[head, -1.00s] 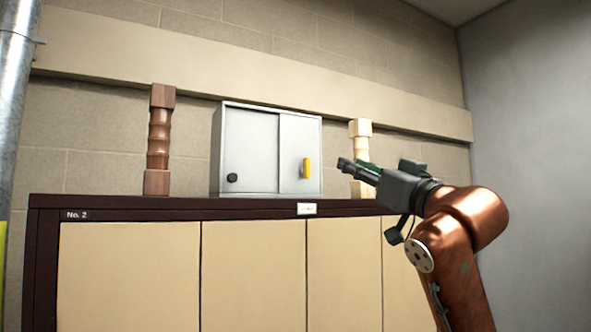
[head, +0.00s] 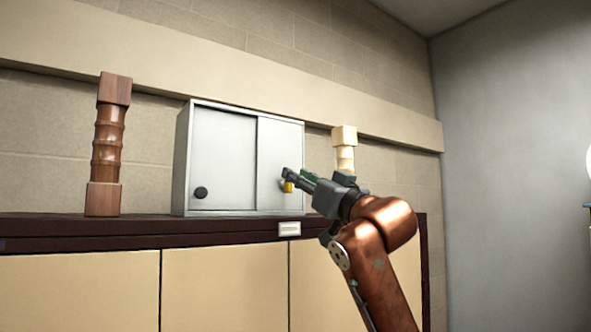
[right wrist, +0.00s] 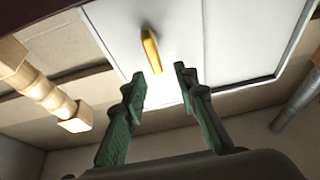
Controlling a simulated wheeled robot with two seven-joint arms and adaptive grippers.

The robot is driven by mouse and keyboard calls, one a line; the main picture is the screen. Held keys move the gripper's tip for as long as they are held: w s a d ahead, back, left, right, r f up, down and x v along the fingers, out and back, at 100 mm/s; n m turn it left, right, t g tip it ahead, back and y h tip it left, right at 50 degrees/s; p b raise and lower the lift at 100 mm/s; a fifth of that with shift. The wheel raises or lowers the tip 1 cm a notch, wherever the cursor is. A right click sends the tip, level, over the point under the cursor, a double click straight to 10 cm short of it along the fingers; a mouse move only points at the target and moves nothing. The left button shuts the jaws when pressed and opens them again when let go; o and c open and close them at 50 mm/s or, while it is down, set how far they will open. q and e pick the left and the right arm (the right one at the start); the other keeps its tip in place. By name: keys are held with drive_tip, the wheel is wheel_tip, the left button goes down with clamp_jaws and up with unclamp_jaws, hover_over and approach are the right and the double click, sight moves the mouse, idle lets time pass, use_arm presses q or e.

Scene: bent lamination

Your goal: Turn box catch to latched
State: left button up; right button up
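The grey metal box (head: 222,160) stands on top of the dark-edged cabinet, with a round black knob (head: 200,193) on its left door panel. The yellow catch (head: 288,187) is on the right panel, partly hidden behind my right gripper (head: 288,178) in the head view. In the right wrist view the catch (right wrist: 151,50) is a yellow bar, slightly tilted, on the pale box face (right wrist: 228,38). My right gripper (right wrist: 163,84) is open there, its green fingers apart with nothing between them. The catch lies beyond the fingertips, apart from them. My left gripper is not in view.
A dark turned wooden post (head: 107,145) stands left of the box. A pale turned post (head: 344,150) stands to its right, behind my right arm. The cabinet (head: 215,290) below has cream doors and a small white label (head: 289,229). A wall is behind.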

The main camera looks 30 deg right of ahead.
drive_tip(key=w, duration=0.3)
drive_tip(key=shift+w+a+f, duration=0.1)
drive_tip(key=shift+w+f, duration=0.1)
drive_tip(key=shift+f, duration=0.05)
drive_tip(key=shift+w+f, duration=0.1)
drive_tip(key=shift+w, duration=0.5)
drive_tip(key=shift+s+r, duration=0.2)
drive_tip(key=shift+s, duration=0.6)
drive_tip(key=shift+w+f, duration=0.1)
drive_tip(key=shift+w, duration=0.35)
drive_tip(key=c, duration=0.3)
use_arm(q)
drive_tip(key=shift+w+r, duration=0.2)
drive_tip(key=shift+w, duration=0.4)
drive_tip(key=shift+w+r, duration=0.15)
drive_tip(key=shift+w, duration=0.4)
use_arm(e)
drive_tip(key=shift+s, duration=0.15)
clamp_jaws()
